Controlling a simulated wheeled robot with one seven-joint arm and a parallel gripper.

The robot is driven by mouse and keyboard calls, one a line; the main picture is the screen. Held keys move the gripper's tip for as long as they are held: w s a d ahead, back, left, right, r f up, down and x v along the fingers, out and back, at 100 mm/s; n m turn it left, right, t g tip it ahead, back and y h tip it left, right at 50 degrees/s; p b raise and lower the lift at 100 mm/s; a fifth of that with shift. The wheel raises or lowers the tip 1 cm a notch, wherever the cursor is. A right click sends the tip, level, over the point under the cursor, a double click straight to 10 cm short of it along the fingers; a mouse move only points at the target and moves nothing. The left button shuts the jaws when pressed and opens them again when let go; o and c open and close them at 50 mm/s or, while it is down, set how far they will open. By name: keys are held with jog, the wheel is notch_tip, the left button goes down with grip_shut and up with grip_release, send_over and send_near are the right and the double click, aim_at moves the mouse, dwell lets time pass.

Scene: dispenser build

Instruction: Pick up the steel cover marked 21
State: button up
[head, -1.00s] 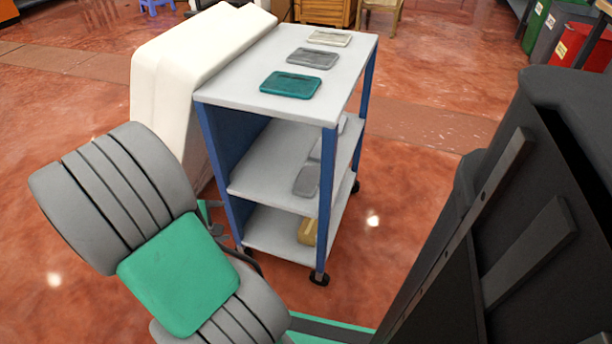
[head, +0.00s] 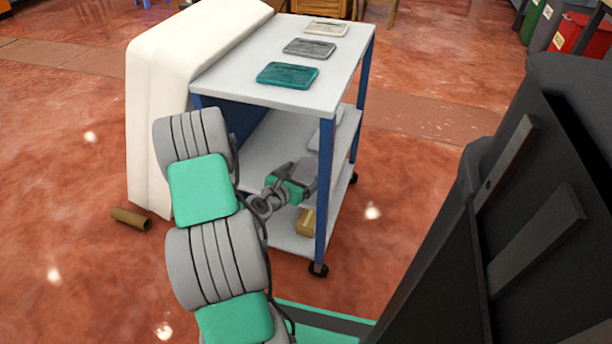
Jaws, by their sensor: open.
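No number is legible on any cover, so I cannot tell which is marked 21. A grey cover (head: 309,48) lies on top of the cart, between a teal cover (head: 288,75) and a pale cover (head: 326,28). Another grey cover (head: 305,170) is on the middle shelf, partly hidden by my gripper. A paler cover (head: 314,139) lies behind it, partly behind the cart post. My gripper (head: 294,187) is over the middle shelf, right at the near grey cover. It is open; its fingertips are hard to make out, and I cannot tell whether they touch the cover.
The cart (head: 240,91) has blue posts and a top board above the middle shelf. A cardboard box (head: 306,222) sits on the bottom shelf. A large white block (head: 155,130) leans at the cart's left. A brown tube (head: 130,218) lies on the floor.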

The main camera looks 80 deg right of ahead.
jog(key=c, duration=1.7)
jog(key=shift+r, duration=0.1)
